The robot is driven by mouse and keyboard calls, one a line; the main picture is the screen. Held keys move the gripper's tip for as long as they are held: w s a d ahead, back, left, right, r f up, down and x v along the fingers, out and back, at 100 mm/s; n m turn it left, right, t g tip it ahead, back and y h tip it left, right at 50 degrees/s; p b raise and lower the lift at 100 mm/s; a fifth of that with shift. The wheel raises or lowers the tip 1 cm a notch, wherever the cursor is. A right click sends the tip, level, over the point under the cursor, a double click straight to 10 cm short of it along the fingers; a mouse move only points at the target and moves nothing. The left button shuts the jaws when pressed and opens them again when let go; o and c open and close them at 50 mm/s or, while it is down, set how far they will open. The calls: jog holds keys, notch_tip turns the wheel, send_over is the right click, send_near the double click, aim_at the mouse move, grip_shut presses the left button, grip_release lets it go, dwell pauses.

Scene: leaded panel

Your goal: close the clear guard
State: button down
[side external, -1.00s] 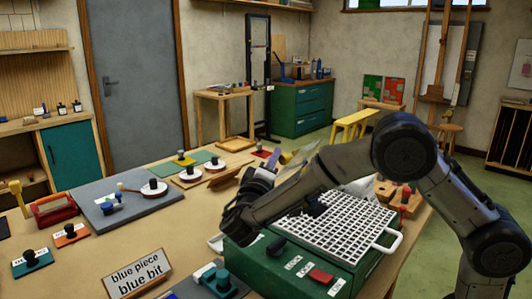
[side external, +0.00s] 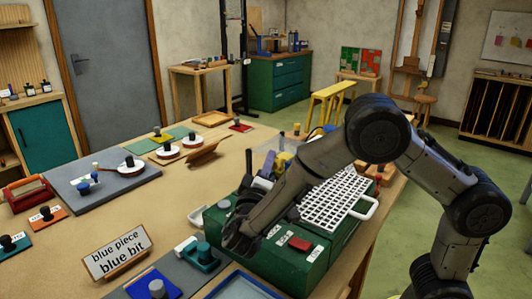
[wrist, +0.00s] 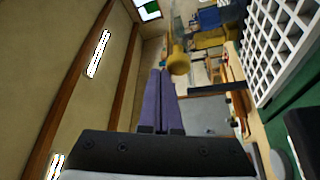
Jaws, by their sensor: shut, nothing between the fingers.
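The green machine (side external: 255,262) with a white grid top (side external: 335,205) stands at the table's right end. The fingers also show in the wrist view (wrist: 160,72), pressed together and empty. A yellow knob (wrist: 178,62) appears just beyond the fingertips, to their right; I cannot tell whether they touch. A yellow part also shows beside the fingers in the side view (side external: 283,160).
A red switch (side external: 299,243) and a lock label are on the machine's front. A sign (side external: 118,252) and a teal-knobbed block (side external: 204,253) stand to its left. The table's middle is fairly clear.

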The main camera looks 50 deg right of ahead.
jog(key=shift+s+f+m, duration=0.1)
jog(key=shift+f+m, duration=0.45)
jog(key=shift+m, duration=0.05)
jog(key=shift+f+h, duration=0.2)
jog(key=shift+h, duration=0.1)
